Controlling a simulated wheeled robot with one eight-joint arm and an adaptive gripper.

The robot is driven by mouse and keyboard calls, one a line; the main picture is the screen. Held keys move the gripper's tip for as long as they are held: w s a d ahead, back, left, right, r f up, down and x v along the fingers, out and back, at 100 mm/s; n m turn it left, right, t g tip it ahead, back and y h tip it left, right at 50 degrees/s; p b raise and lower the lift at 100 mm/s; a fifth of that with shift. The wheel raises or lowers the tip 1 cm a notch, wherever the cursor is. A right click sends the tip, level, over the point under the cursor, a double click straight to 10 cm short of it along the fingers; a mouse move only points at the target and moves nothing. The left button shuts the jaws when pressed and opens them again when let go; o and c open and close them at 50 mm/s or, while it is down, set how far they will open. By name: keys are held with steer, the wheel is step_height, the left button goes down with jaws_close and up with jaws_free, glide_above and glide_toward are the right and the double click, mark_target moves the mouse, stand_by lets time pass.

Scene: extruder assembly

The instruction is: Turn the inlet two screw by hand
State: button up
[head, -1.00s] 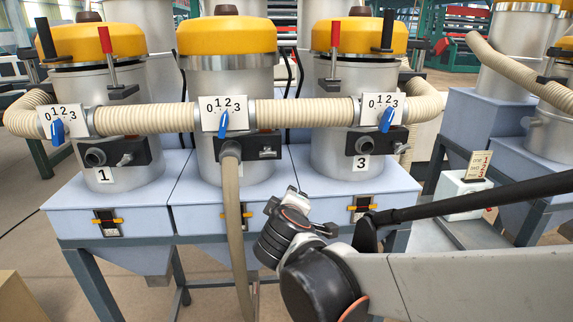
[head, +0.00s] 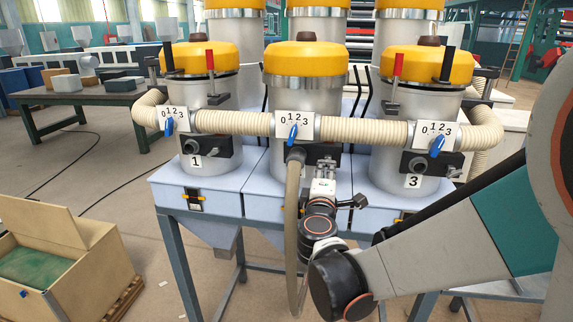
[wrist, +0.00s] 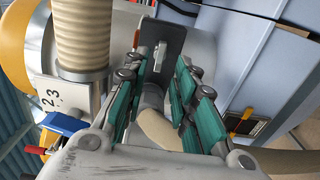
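The inlet two screw (wrist: 160,56) is a small silver wing screw on a dark plate (wrist: 158,40) at the middle hopper (head: 304,108). In the wrist view it shows between and beyond my fingertips. My gripper (wrist: 161,68) is open, with teal pads on either side of the screw; I see no contact. In the head view my gripper (head: 325,170) is just below the dark plate, and the screw is hard to make out there. The beige inlet hose (head: 292,205) hangs from the inlet beside the screw; it also shows between my fingers in the wrist view (wrist: 158,130).
A beige horizontal hose (head: 365,132) and the middle dial with a blue handle (head: 293,131) are just above my gripper. Hoppers one (head: 205,88) and three (head: 420,95) stand on either side. An open wooden crate (head: 70,255) is at lower left, with free floor around it.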

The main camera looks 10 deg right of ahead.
mark_target(327, 164)
steer(key=shift+x, duration=2.2)
steer(key=shift+w, duration=0.1)
jaws_close()
